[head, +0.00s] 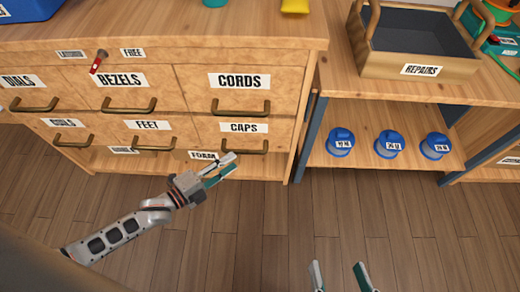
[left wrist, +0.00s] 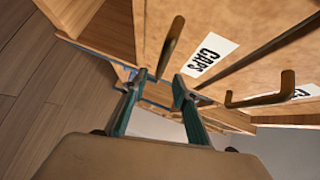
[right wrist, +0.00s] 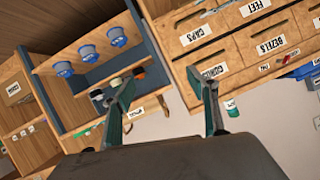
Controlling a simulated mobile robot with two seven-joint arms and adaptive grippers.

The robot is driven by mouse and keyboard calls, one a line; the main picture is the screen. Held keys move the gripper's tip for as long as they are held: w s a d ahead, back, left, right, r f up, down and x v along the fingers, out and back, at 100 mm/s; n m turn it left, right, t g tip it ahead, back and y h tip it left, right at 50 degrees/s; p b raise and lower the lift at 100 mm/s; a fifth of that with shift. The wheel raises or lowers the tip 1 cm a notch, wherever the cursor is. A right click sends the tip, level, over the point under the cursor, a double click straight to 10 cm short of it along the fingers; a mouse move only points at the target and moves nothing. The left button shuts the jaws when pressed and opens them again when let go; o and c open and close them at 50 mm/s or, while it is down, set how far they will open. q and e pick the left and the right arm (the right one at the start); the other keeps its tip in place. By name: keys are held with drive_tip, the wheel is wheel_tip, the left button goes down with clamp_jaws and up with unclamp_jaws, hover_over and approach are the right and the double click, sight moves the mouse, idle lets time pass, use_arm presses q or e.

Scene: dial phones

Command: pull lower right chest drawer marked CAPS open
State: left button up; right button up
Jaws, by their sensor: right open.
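The lower right chest drawer (head: 215,125) has a white CAPS label (head: 243,127) and a brass bar handle (head: 244,147). It looks closed, flush with the front. My left gripper (head: 230,164) is just below and in front of that handle, fingers apart. In the left wrist view the CAPS label (left wrist: 207,55) and the handle (left wrist: 171,46) lie just beyond the open fingertips (left wrist: 160,84). The handle lines up with the gap; I cannot tell whether it touches a finger. My right gripper (head: 339,268) is open and empty, low over the floor; its fingers show in the right wrist view (right wrist: 165,82).
The CORDS drawer (head: 239,81) is above, the FEET drawer (head: 147,125) to the left, and a FOAM label (head: 203,156) below. The floor (head: 300,225) in front is clear.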

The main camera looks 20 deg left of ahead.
sight(246, 151)
use_arm(q)
drive_tip(key=shift+b+x, duration=0.85)
drive_tip(key=shift+x, duration=3)
drive_tip(key=shift+r, duration=0.1)
clamp_jaws()
use_arm(e)
drive_tip(key=shift+s+a+f+m, duration=0.1)
drive_tip(key=shift+s+a+m, duration=0.1)
drive_tip(key=shift+a+m, duration=0.4)
drive_tip(key=shift+s+a+f+m, duration=0.1)
drive_tip(key=shift+s+a+m, duration=0.05)
drive_tip(key=shift+a+m, duration=0.4)
